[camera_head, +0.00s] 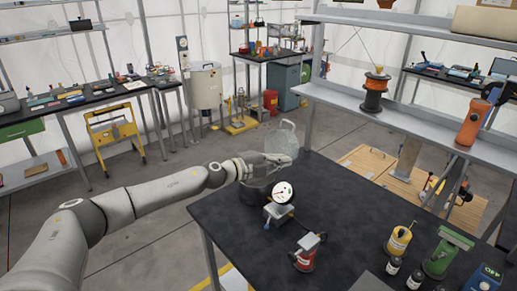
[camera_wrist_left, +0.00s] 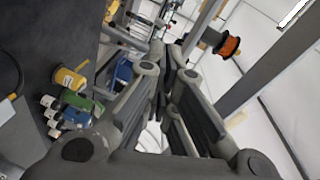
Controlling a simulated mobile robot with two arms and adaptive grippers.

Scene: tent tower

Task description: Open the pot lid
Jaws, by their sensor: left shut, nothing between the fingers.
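A dark round pot (camera_head: 252,192) stands on the black table's far left corner, partly covered by my left gripper and a gauge. A pale, see-through piece (camera_head: 282,138) rises tilted just behind my gripper; it looks like the pot's lid raised on edge, but its join to the pot is hidden. My left gripper (camera_head: 283,159) is over the pot's far rim, in front of this piece; I cannot tell whether they touch. In the left wrist view its fingers (camera_wrist_left: 171,62) are shut and empty. My right gripper is not in view.
A round gauge (camera_head: 283,193) on a metal block stands close beside the pot. A red canister (camera_head: 306,254), a yellow can (camera_head: 398,241) and a green tool (camera_head: 449,250) stand nearer on the black table (camera_head: 345,205). A shelf (camera_head: 400,108) runs behind, at the right.

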